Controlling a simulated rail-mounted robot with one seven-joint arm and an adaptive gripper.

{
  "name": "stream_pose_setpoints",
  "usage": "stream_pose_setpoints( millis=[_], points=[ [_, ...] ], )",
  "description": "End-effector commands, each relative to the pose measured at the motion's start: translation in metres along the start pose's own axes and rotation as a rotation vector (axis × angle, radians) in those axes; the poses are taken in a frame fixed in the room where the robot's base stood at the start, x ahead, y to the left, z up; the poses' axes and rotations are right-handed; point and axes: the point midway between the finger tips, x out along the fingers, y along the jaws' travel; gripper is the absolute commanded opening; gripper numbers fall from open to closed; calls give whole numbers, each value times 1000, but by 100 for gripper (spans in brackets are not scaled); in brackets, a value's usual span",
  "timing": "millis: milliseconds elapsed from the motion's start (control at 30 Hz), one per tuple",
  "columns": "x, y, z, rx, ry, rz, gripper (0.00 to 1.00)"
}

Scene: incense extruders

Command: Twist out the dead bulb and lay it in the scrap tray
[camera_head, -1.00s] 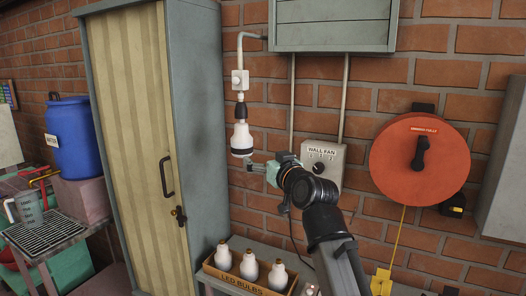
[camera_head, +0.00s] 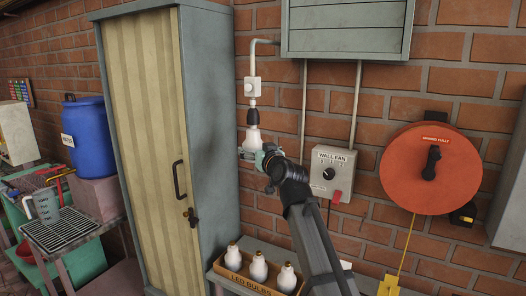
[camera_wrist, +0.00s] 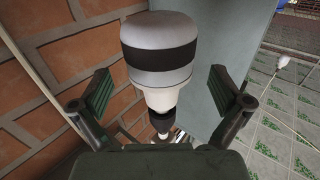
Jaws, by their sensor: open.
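The bulb (camera_head: 253,135) hangs tip-down in a black socket (camera_head: 254,103) under a grey wall conduit. In the wrist view the bulb (camera_wrist: 157,60) is white and grey with a dark band, and runs to the dark socket. My gripper (camera_head: 247,153) is at the bulb's lower part. In the wrist view my gripper (camera_wrist: 163,95) is open, one finger on each side of the bulb, with gaps visible between fingers and bulb. I cannot tell which item is the scrap tray.
A box labelled LED BULBS (camera_head: 245,283) holds three bulbs below. A tall cabinet (camera_head: 150,130) stands close to the left. A WALL FAN switch box (camera_head: 329,170) and a red reel (camera_head: 418,190) are to the right. A dark grate (camera_head: 65,232) lies far left.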

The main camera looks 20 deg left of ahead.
Motion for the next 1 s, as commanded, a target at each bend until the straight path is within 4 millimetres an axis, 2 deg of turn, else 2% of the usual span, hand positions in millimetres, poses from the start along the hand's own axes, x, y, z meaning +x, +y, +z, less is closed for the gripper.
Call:
stream_pose_setpoints(
  millis=[33,200,600,667,700,767,800,900,933,1000],
  points=[
    [9,0,-2,0,-1,0,100],
    [22,0,-2,0,1,0,100],
    [26,0,0,0,1,0,100],
    [26,0,0,0,1,0,79],
    [26,0,0,0,1,0,65],
    [26,0,0,0,1,0,43],
    [26,0,0,0,1,0,36],
    [26,0,0,0,1,1,36],
    [26,0,0,0,1,1,68],
    [26,0,0,0,1,1,44]
  ],
)
